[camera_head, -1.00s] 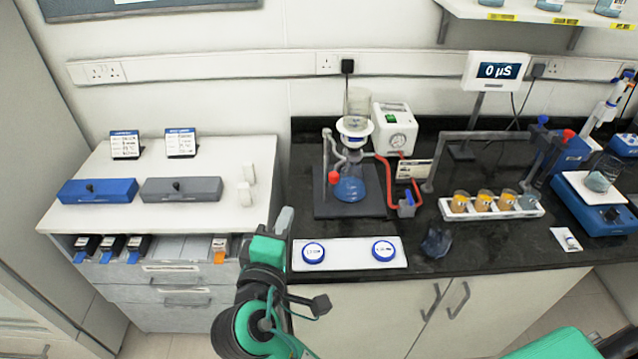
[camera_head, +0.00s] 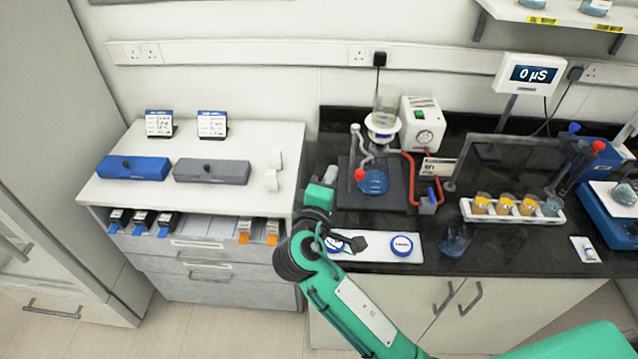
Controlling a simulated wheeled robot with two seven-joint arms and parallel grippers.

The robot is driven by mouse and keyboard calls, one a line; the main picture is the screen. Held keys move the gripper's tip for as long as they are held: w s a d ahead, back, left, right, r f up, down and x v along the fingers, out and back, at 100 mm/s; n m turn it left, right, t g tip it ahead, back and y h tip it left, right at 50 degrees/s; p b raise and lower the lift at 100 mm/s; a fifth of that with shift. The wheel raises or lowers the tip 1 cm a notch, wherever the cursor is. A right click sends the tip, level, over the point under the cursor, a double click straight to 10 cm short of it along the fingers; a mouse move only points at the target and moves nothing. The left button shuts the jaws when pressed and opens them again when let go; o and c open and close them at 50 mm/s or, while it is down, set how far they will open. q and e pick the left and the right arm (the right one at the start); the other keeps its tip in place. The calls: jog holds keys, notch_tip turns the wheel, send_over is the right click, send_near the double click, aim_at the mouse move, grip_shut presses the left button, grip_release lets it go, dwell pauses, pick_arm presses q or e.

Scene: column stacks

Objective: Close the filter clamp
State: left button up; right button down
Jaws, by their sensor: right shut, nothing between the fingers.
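The filter assembly stands on a dark base plate (camera_head: 397,195) on the black bench. It has a clear glass funnel (camera_head: 387,98), a white filter holder (camera_head: 383,130) and a flask of blue liquid (camera_head: 373,181). A grey clamp lever (camera_head: 356,140) with a red knob (camera_head: 359,175) is at the left of the holder. I cannot tell whether the clamp is open or shut. My right gripper (camera_head: 331,173) is shut and empty, left of the assembly and apart from the red knob in the picture. My left gripper is not in view.
A white pump (camera_head: 423,123) stands behind, joined by a red hose (camera_head: 408,165). A white tray with blue-rimmed dishes (camera_head: 410,256) lies in front, partly hidden by my right arm. A rack of cups (camera_head: 468,212) is at the right. A drawer cabinet (camera_head: 250,285) stands left.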

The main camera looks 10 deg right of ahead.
jog(key=d, duration=0.1)
jog(key=s+d+p, duration=0.1)
jog(key=d, duration=0.1)
jog(key=shift+f, duration=0.2)
jog(key=shift+s, duration=0.15)
jog(key=s+d+n+t+y+p, duration=0.1)
jog(key=d+n+t+y, duration=0.1)
jog(key=d+n+y, duration=0.7)
jog(key=w+d+n+g+y+b, duration=0.2)
jog(key=w+d+n+y+b, duration=0.1)
jog(key=d+y, duration=0.3)
jog(key=w+d+n+g+y+b, duration=0.3)
jog(key=w+d+y, duration=0.3)
jog(key=d, duration=0.4)
jog(key=shift+d+r+b, duration=0.15)
jog(key=shift+r+b, duration=0.05)
jog(key=shift+b, duration=0.65)
